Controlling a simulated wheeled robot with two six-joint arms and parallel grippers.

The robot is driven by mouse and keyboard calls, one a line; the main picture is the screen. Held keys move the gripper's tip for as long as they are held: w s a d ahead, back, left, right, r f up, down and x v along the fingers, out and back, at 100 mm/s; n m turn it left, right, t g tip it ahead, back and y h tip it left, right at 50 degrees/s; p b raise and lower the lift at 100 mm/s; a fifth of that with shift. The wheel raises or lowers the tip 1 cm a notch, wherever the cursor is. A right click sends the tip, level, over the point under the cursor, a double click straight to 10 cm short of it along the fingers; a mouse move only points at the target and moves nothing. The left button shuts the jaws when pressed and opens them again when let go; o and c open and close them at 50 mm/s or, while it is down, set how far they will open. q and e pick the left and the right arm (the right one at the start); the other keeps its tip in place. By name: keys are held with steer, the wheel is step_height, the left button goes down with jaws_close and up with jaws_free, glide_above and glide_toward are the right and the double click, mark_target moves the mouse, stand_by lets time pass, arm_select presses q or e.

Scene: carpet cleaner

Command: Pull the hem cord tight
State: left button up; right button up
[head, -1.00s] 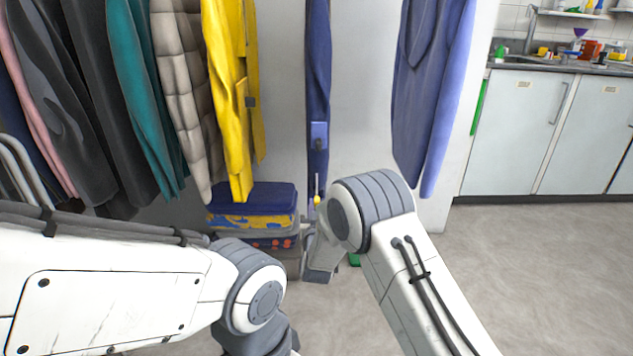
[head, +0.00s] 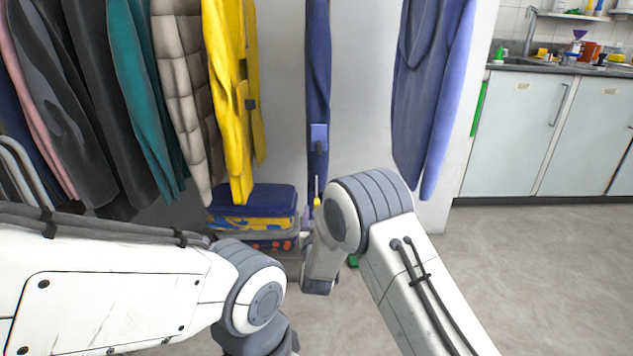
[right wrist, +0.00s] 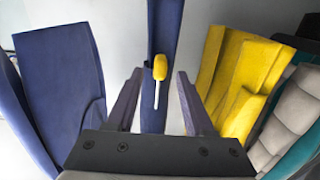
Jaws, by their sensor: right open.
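Below the toggle hangs a thin cord piece with a yellow end (head: 317,201). In the right wrist view, turned over, this yellow end (right wrist: 160,67) and its white stem (right wrist: 156,95) show in front of the blue cloth. My right gripper (right wrist: 159,82) is open, its fingers on either side of the yellow end and stem in the picture; I see no contact. In the head view my right arm mostly hides that gripper. My left gripper is out of view.
A yellow coat (head: 230,90) hangs left of the narrow garment and a blue one (head: 430,100) right of it.

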steer(key=s, duration=0.6)
steer(key=shift+s+p, duration=0.35)
steer(key=s+a+r+n+g+y, duration=0.2)
steer(key=s+a+g, duration=0.25)
steer(key=s, duration=0.25)
steer(key=s+a+r+n+g+y, duration=0.1)
steer(key=s+a+n+g+y, duration=0.15)
steer(key=s+g, duration=0.35)
steer(key=s+d+r+n+g+h, duration=0.15)
steer(key=s+d, duration=0.25)
steer(key=s, duration=0.5)
steer(key=s+d+g+h+p, duration=0.1)
steer(key=s+d+g, duration=0.25)
steer(key=s, duration=0.55)
steer(key=s+d+r+n+g+h, duration=0.15)
steer(key=s+d, duration=0.25)
steer(key=s, duration=0.5)
step_height(320, 180, up, 38)
steer(key=g+p, duration=0.1)
steer(key=p, duration=3.7)
steer(key=shift+d, duration=0.15)
steer(key=shift+s+f+y, duration=0.1)
steer(key=shift+y, duration=0.15)
